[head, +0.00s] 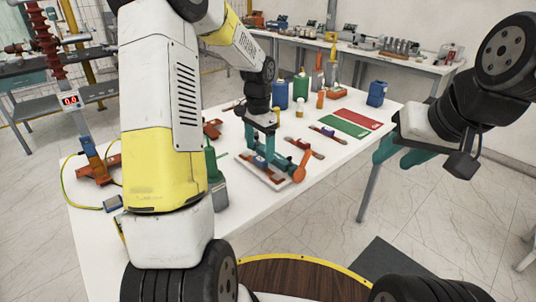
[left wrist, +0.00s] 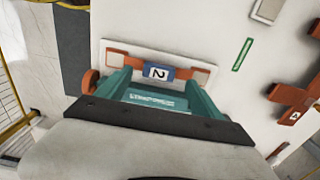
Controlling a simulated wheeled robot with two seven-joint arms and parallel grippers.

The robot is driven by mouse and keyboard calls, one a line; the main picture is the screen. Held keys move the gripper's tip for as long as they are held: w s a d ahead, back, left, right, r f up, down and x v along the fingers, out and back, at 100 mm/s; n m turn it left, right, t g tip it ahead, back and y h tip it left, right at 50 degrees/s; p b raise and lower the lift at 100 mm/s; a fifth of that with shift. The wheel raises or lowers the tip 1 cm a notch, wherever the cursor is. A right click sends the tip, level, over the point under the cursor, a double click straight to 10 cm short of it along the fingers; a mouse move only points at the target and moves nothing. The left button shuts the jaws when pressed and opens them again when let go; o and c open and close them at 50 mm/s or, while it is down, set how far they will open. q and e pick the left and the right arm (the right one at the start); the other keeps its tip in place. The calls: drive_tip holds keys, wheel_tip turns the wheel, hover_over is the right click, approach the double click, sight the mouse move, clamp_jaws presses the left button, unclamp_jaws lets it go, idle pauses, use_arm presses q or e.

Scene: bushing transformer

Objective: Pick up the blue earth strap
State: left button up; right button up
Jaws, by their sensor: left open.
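The blue earth strap (head: 259,161) is a copper-coloured bar with a blue middle band. It lies on a pale tray (head: 280,184) on the white table. In the left wrist view the strap's blue band (left wrist: 158,72) carries a white label "2", and the tray (left wrist: 122,47) is pale. My left gripper (head: 262,151) is just above the strap, pointing down. Its teal fingers (left wrist: 154,85) are apart, one on each side of the blue band; contact cannot be told. My right gripper (head: 402,155) hangs off the table's right side, its teal fingers apart and empty.
An orange round-ended piece (head: 301,165) stands at the tray's right edge. Two more straps lie behind it, beside a red and green mat (head: 350,123). Bottles and a blue container (head: 376,93) stand at the back.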

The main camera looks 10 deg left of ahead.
sight(260, 159)
use_arm(q)
drive_tip(key=shift+f, duration=1.9)
drive_tip(key=shift+d, duration=0.1)
drive_tip(key=c, duration=1.4)
drive_tip(key=shift+c, duration=0.3)
drive_tip(key=shift+r, duration=0.15)
